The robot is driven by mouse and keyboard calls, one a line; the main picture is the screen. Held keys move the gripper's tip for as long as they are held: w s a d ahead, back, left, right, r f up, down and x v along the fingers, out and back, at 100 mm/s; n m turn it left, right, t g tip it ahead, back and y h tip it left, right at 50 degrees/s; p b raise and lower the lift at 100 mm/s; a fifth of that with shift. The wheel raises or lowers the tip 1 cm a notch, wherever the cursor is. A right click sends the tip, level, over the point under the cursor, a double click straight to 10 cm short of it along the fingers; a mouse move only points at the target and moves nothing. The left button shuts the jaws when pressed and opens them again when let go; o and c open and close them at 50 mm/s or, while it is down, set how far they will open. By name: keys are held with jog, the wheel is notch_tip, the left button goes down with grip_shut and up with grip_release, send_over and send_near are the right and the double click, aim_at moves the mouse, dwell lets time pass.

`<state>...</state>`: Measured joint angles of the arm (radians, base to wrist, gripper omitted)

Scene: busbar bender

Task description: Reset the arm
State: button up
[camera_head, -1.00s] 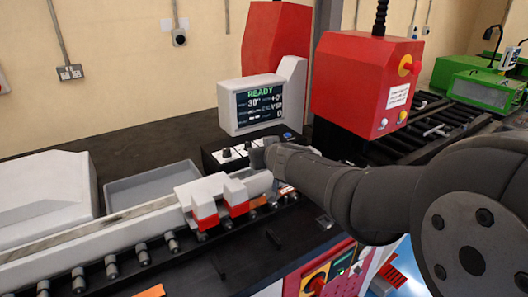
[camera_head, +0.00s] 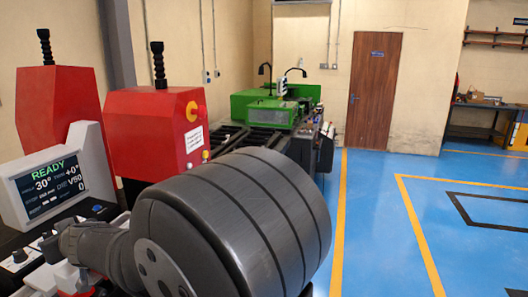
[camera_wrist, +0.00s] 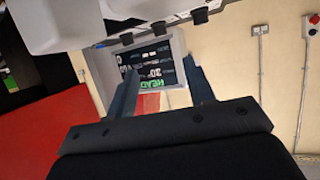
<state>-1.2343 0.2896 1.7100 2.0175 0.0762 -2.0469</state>
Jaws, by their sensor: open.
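My gripper (camera_wrist: 160,70) shows in the wrist view as two dark, separated fingers. It is open, with nothing between the fingertips. Beyond them is the machine's screen (camera_wrist: 150,68), upside down in this view. In the head view the same screen (camera_head: 48,185) reads READY at the left edge. My arm (camera_head: 235,225) fills the lower middle there. Its far end reaches left over the machine, and I cannot make out the fingers in that view.
A red machine housing (camera_head: 152,135) with a yellow-ringed knob stands behind my arm. A green machine (camera_head: 272,110) is farther back. Open blue floor (camera_head: 385,230) with yellow lines lies at the right. White blocks (camera_wrist: 75,22) show at the top of the wrist view.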

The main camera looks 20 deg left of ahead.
send_near(49, 235)
jog(key=shift+s+d, duration=0.1)
dwell(0.5)
jog(key=v, duration=0.7)
jog(key=shift+d, duration=0.15)
jog(key=x, duration=1.4)
jog(key=shift+a, duration=0.25)
jog(key=v, duration=1.4)
jog(key=shift+d, duration=0.15)
jog(key=shift+x, duration=1.75)
dwell(2.2)
